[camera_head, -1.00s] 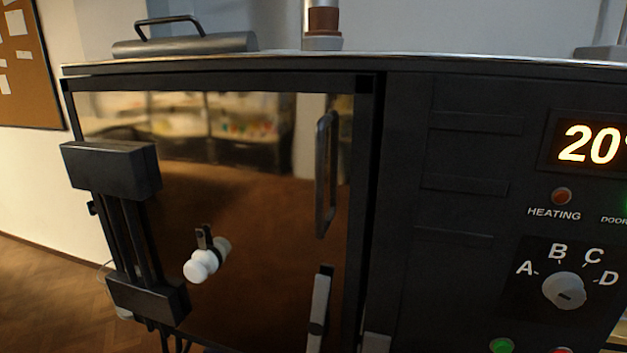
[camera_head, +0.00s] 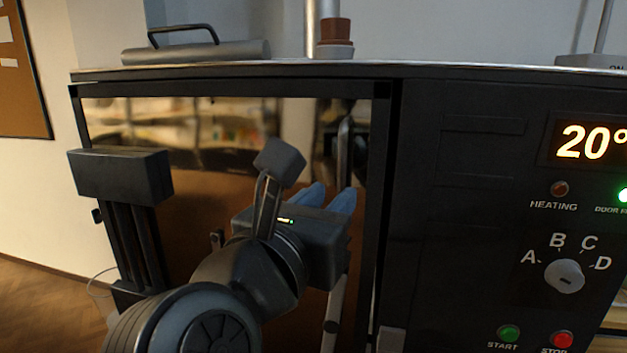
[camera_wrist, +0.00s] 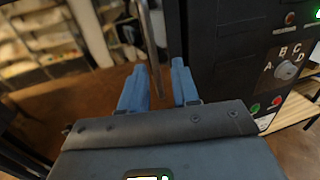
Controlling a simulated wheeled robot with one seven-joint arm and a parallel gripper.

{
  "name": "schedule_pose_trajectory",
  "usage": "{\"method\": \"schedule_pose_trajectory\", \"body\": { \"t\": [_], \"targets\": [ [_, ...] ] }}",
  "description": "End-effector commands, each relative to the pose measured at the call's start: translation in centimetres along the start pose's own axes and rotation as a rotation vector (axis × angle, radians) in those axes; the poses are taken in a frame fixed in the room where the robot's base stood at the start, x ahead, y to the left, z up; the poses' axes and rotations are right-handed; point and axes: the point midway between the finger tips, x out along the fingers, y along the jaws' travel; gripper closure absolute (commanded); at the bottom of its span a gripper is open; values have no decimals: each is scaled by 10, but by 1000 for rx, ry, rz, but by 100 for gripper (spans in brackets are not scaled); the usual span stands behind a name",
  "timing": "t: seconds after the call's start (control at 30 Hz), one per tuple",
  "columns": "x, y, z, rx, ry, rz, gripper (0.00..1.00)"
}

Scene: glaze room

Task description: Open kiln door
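The kiln door (camera_head: 210,190) is a shiny, mirror-like brown panel in a black frame, and it looks shut. Its dark upright handle (camera_head: 344,140) is near the door's right edge. The handle also shows in the wrist view (camera_wrist: 148,35) as a thin bar. My gripper (camera_head: 334,188) has two blue fingers and is in front of the door by the handle's lower part. In the wrist view my gripper (camera_wrist: 158,66) is open, with the bar appearing between the fingers. I cannot tell whether either finger touches it. My arm hides the door's lower middle.
A black hinge block (camera_head: 120,175) is at the door's left. The control panel at right has a "20°" display (camera_head: 592,142), a dial (camera_head: 564,276), a green start button (camera_head: 509,333) and a red stop button (camera_head: 562,340). A handled metal object (camera_head: 196,50) lies on top.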

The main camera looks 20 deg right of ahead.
Motion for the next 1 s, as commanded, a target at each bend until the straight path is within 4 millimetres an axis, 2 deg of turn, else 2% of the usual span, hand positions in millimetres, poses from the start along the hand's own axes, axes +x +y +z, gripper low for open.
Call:
{"method": "schedule_pose_trajectory", "body": {
  "t": [0.17,0.6,0.77,1.0],
  "targets": [
    [5,6,3,24,24,13,70],
    [66,7,2,21,21,12,70],
    [76,6,1,22,20,12,70],
    [77,7,1,23,20,14,70]
  ]
}}
